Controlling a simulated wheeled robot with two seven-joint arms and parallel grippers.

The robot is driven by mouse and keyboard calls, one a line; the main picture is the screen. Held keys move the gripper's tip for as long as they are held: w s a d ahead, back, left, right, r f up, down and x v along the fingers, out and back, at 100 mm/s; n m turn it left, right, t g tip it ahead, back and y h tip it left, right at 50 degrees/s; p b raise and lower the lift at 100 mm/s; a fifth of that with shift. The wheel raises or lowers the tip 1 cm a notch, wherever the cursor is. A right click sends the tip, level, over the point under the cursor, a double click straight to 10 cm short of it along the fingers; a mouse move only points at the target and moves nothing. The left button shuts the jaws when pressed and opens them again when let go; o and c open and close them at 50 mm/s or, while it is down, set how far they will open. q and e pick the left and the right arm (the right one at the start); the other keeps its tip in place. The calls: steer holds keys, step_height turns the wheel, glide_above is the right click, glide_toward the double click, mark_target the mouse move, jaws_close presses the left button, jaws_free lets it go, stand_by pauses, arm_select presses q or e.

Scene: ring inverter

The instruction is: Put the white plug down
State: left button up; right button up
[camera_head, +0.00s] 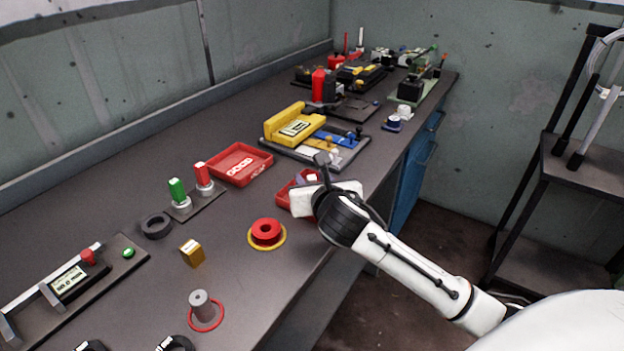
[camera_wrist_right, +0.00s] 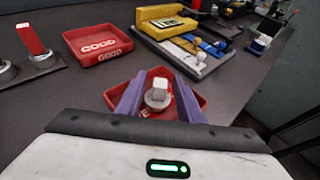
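The white plug (camera_wrist_right: 157,95) sits between the two purple fingers of my right gripper (camera_wrist_right: 158,88) in the right wrist view, with both fingers against its sides. In the head view the plug (camera_head: 312,178) is small and partly covered by the gripper (camera_head: 307,180). The fingers and plug are over a small red tray (camera_wrist_right: 196,98), which also shows in the head view (camera_head: 284,196). I cannot tell whether the plug touches the tray floor. My left gripper is not in view.
A red tray marked GOOD (camera_head: 240,163) lies to the left. A yellow and blue device (camera_head: 295,127) stands behind. The table's right edge runs close to my right arm.

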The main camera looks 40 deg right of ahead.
steer(key=shift+r, duration=0.2)
steer(key=p+v, duration=0.1)
steer(key=v, duration=1.1)
steer(key=shift+f, duration=0.1)
